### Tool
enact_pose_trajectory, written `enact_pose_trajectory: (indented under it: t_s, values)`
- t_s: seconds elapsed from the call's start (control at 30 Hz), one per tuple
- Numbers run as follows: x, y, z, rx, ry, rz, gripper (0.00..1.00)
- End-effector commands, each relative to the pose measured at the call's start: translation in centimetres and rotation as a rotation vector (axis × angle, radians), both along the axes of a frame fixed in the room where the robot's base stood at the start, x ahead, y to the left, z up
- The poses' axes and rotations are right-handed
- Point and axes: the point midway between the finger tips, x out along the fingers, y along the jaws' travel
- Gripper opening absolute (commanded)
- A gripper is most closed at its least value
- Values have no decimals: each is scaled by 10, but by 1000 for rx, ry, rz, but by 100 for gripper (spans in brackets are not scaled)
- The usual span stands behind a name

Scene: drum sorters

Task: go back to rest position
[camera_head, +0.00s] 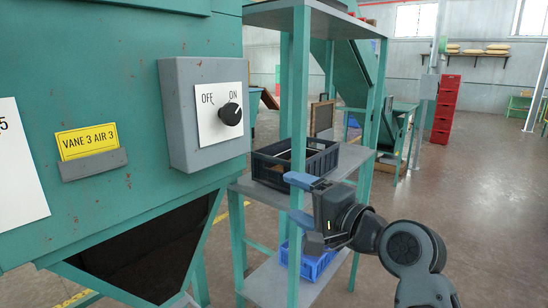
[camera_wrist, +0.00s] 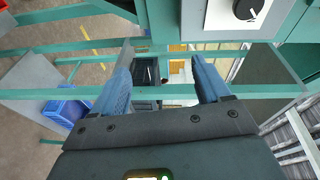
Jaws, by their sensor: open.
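My gripper (camera_head: 289,197) is at the lower middle of the head view, in front of the teal shelf rack (camera_head: 299,120). Its two blue fingers are spread apart with nothing between them. In the wrist view the open fingers (camera_wrist: 162,55) point away from the camera, toward the rack. The control box (camera_head: 190,115) with a black knob (camera_head: 231,114) marked OFF and ON is up and to the left of my gripper, apart from it. The knob also shows at the top right of the wrist view (camera_wrist: 245,9).
A dark crate (camera_head: 265,167) sits on the rack's middle shelf, and a blue crate (camera_head: 308,262) on the lower one. A teal machine (camera_head: 110,60) with a yellow label (camera_head: 87,141) fills the left. Red stacked crates (camera_head: 444,110) stand farther back. The floor at right is open.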

Motion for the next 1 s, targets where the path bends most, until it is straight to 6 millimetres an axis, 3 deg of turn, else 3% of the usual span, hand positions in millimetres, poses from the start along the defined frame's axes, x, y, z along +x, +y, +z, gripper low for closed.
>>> enact_pose_trajectory:
  t_s: [0.03,0.2,0.5,0.73,1.0]
  values:
    - [-11,-9,-25,-29,1,-34,76]
    - [-50,-41,-91,-148,-25,-144,76]
    - [-143,-92,-178,-400,-70,-293,76]
    - [-227,-125,-215,-618,-109,-365,76]
    - [-328,-153,-225,-888,-162,-400,76]
